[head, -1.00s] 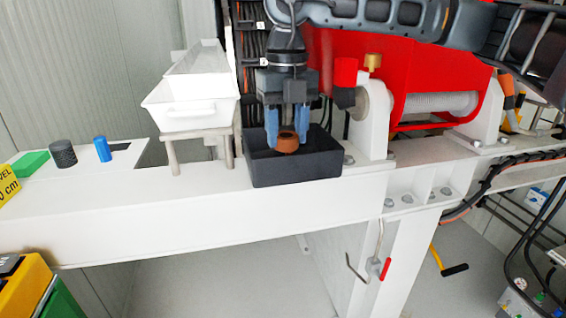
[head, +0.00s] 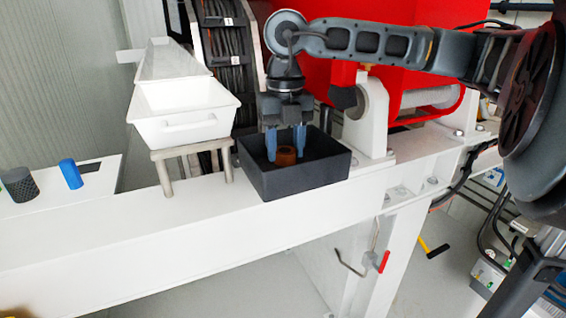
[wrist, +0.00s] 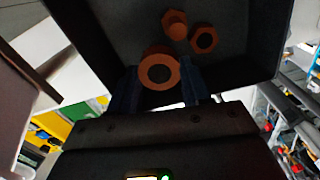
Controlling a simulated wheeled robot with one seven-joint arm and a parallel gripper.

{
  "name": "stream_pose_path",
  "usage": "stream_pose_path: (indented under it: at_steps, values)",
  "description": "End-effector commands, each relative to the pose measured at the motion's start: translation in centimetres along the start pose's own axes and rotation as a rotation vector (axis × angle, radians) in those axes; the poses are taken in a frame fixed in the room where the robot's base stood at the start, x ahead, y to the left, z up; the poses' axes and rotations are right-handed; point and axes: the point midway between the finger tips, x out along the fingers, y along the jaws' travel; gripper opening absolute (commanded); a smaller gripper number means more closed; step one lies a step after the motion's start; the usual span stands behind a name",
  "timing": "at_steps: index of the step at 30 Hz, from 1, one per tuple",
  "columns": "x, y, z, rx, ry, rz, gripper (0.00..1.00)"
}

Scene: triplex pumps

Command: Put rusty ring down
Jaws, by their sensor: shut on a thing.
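My gripper (head: 286,150) points down into a black open bin (head: 309,182) on the white beam. Its two blue fingers are shut on a rusty ring (head: 286,158), orange-brown with a dark hole. In the wrist view the ring (wrist: 160,71) sits between the fingertips. Whether the held ring touches the floor, I cannot tell.
A white tray (head: 185,128) on a metal stand is left of the bin. A blue cylinder (head: 71,174) and a dark knurled cylinder (head: 18,185) stand farther left. A red pump housing (head: 410,68) rises behind. The beam front is clear.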

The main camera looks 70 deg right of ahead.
Motion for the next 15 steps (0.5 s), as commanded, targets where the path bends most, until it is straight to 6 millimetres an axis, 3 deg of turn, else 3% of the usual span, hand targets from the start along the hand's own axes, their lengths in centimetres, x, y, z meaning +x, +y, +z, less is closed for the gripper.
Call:
stream_pose_path:
  at_steps: [10, 15]
  values:
    - [3.8, 0.0, 0.0, 0.001, 0.002, 0.001, 0.16]
    - [4.4, 0.0, 0.0, 0.000, -0.001, 0.001, 0.16]
